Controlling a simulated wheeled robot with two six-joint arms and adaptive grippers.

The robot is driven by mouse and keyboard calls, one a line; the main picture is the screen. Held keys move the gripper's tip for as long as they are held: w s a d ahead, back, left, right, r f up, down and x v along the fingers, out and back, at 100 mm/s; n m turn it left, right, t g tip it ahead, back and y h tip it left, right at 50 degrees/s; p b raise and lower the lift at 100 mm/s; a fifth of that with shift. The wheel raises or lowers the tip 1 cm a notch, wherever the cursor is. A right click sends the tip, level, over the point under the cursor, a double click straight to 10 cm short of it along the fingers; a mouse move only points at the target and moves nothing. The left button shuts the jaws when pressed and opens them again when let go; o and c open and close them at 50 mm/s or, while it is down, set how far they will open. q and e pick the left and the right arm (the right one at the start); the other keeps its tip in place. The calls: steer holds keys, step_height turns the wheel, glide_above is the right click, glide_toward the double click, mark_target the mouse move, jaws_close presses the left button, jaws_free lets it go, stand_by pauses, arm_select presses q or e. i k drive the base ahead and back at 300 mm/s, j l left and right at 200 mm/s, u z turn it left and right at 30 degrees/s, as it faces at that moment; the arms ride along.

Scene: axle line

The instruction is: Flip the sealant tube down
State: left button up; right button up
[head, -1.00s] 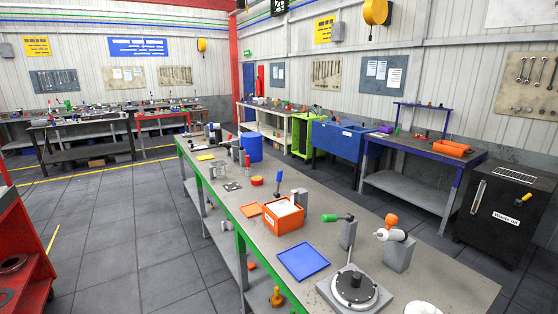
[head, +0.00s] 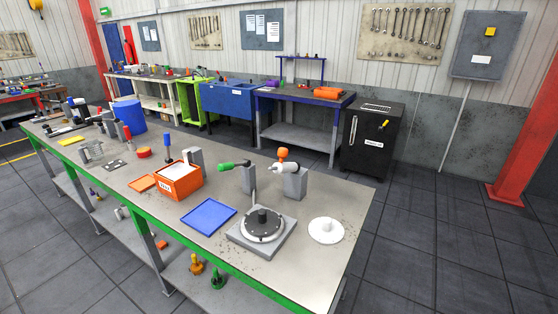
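No label marks the sealant tube, so I cannot tell for sure which thing it is. A white part with an orange knob (head: 283,160) sits at the top of a grey upright block (head: 295,183) on the long workbench (head: 165,215). To its left, a green-handled piece (head: 233,165) lies roughly level at the top of another grey block (head: 248,180). A white round part with a raised middle (head: 326,230) rests near the bench's right end. Neither of my grippers is in view.
The bench also holds a round dark fixture on a grey plate (head: 262,224), a blue tray (head: 208,216), an orange bin (head: 178,182) and a blue cylinder (head: 129,116). A black cabinet (head: 372,142) stands behind. The floor right of the bench (head: 440,240) is clear.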

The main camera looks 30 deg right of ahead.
mark_target(281, 166)
steer(key=l, duration=1.65)
steer(key=z, duration=0.05)
